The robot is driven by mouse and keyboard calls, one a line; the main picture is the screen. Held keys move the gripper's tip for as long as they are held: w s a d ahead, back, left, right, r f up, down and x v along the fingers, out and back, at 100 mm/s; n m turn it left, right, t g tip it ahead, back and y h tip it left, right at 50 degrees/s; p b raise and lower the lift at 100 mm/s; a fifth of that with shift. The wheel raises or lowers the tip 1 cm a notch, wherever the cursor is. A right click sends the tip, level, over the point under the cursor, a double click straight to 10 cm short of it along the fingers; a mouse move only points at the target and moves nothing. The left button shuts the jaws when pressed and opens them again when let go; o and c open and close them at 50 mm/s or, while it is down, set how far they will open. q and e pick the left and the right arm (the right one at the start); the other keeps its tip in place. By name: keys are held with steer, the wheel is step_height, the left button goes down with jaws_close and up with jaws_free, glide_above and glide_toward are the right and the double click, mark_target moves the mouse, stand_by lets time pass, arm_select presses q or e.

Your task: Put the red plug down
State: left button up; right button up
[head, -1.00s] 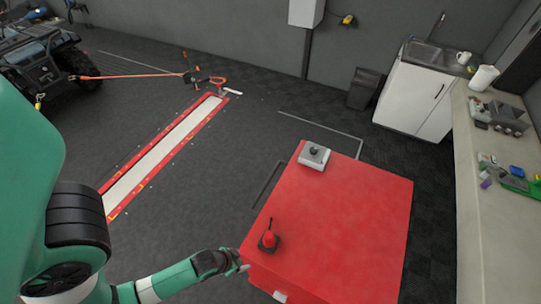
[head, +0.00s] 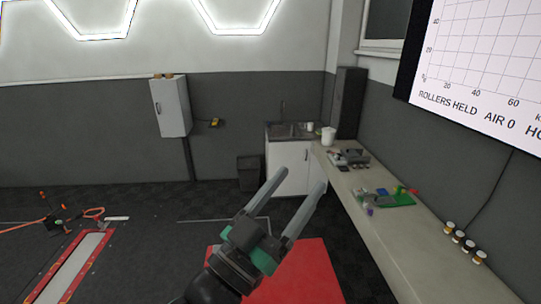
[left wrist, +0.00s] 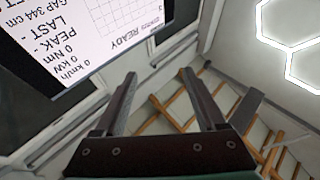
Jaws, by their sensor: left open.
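My left gripper (head: 302,178) is raised in front of the red cabinet top (head: 310,268) in the head view, its two fingers pointing up and spread apart. It is open, with nothing between the fingers. In the left wrist view the same open fingers (left wrist: 158,74) point up toward the ceiling and a wall screen. No red plug can be made out for sure in the frames now. Part of the cabinet top is hidden behind my arm and part is below the picture edge. A small red item (head: 413,190) lies on the bench, too small to identify. My right gripper is not in view.
The long bench (head: 390,235) on the right holds a green board (head: 397,200), grey equipment (head: 348,158) and several small jars (head: 468,245). A sink unit (head: 290,165) and a dark bin (head: 250,172) stand at the back. A red-edged floor strip (head: 78,262) lies at left.

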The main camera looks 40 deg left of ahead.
arm_select(q)
steer(key=s+d+r+t+h, duration=0.1)
steer(key=s+r, duration=0.3)
steer(key=r, duration=0.4)
steer(key=s+d+r+m+t+h, duration=0.1)
steer(key=s+d+r+t, duration=0.1)
steer(key=s+r, duration=0.3)
step_height(320, 180, up, 3)
steer(key=shift+d+f+t+h, duration=0.1)
steer(key=shift+d+t+h, duration=0.25)
steer(key=shift+t, duration=0.55)
steer(key=o, duration=0.4)
steer(key=shift+a, duration=0.1)
